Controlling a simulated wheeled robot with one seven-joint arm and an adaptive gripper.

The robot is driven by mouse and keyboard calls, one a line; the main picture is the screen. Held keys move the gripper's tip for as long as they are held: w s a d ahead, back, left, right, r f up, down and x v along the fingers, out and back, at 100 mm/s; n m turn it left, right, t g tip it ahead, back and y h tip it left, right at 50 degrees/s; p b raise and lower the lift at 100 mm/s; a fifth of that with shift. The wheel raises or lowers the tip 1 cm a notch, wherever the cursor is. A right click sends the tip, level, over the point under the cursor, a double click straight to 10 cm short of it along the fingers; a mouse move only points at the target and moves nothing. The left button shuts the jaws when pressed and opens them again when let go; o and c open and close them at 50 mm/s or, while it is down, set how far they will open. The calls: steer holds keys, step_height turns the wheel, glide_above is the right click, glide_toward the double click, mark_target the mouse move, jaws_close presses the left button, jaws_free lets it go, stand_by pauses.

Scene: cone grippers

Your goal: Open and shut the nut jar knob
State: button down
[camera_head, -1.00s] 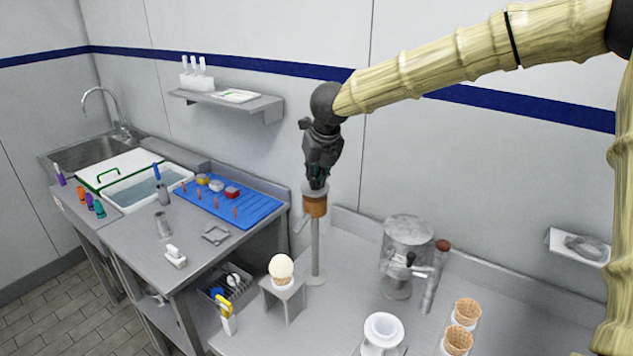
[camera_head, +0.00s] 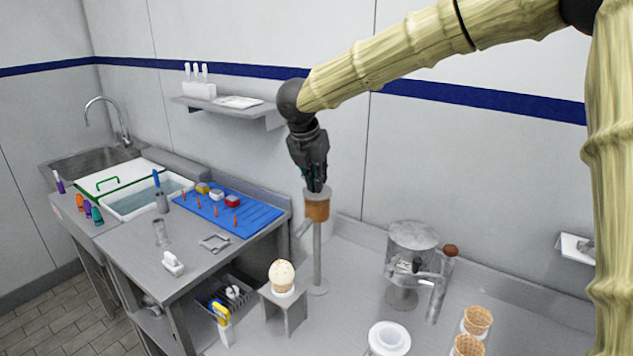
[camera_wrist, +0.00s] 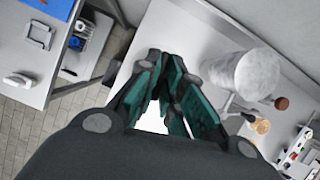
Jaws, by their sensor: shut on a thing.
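The nut jar (camera_head: 317,208), with a grey top and a brown band of contents, sits on a tall grey post with a small spout at its left. My gripper (camera_head: 316,186) points down at the jar's top, shut on its knob. The fingers hide the knob in the head view. In the wrist view, the green-padded fingers (camera_wrist: 165,85) are close together, and a white patch shows between and below them. A cone with a pale, dark-specked scoop (camera_head: 282,272) stands left of the post on a small grey stand (camera_head: 296,312).
A grey canister machine (camera_head: 408,262) with a lever stands right of the post. Empty waffle cones (camera_head: 477,320) and a white cup (camera_head: 389,338) are at the front right. A blue mat (camera_head: 228,211) lies on the left counter. The wall is close behind.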

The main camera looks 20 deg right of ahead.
steer(key=shift+w+r+m, duration=0.1)
steer(key=shift+r+m, duration=0.05)
steer(key=shift+m, duration=0.15)
stand_by(0.4)
steer(key=c, duration=1.6)
jaws_free()
steer(key=shift+o, duration=0.2)
steer(key=v, duration=1.1)
steer(key=shift+r, duration=0.3)
steer(key=shift+a, duration=0.15)
